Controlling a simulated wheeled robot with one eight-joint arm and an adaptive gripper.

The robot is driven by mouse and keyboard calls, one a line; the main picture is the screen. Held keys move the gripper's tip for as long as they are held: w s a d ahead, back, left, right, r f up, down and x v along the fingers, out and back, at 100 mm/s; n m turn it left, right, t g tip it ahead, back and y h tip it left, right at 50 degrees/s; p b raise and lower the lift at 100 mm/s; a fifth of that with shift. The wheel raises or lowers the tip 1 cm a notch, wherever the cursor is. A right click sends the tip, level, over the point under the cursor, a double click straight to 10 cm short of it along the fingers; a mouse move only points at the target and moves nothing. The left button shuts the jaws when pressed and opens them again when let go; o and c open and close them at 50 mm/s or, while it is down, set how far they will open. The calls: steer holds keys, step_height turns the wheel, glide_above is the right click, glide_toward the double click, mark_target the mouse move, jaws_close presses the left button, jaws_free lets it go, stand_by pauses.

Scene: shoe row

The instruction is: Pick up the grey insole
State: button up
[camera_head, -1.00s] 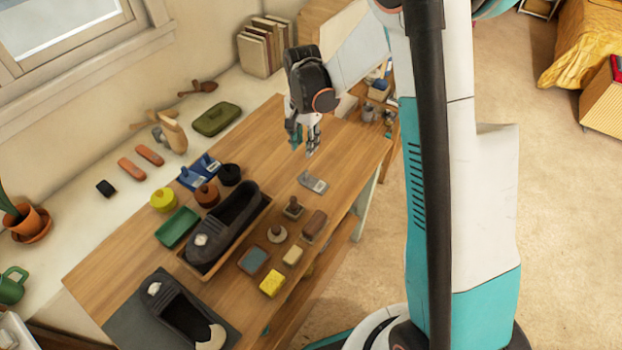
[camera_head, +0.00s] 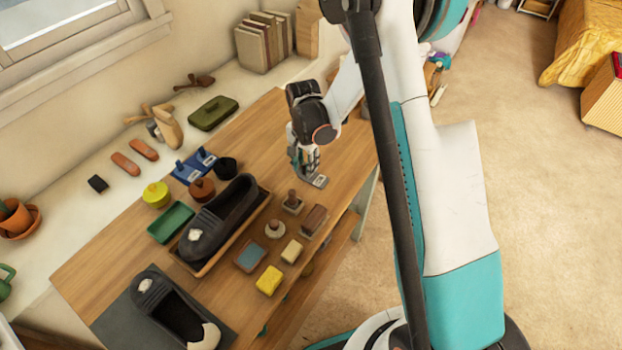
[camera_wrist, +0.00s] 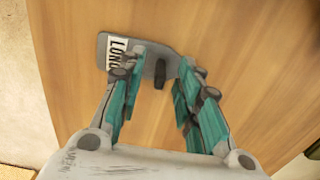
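The grey insole (camera_head: 320,181) is a flat, rounded grey piece lying on the wooden table, near its right edge. In the wrist view the grey insole (camera_wrist: 104,47) has a white label reading "LONG" and a dark upright knob (camera_wrist: 160,73). My gripper (camera_head: 306,168) points down at the insole and covers part of it in the head view. In the wrist view my gripper (camera_wrist: 158,78) is open, with its teal fingers on either side of the knob. I cannot tell whether the fingers touch the insole.
A stamp-like tool (camera_head: 293,203) and a brown brush (camera_head: 314,221) lie nearby on the table. A dark shoe (camera_head: 220,222) sits in a wooden tray, and another shoe (camera_head: 172,312) lies on a dark mat. The table around the insole is otherwise bare.

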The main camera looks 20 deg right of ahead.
steer(key=shift+f, duration=0.45)
steer(key=shift+r, duration=0.1)
jaws_close()
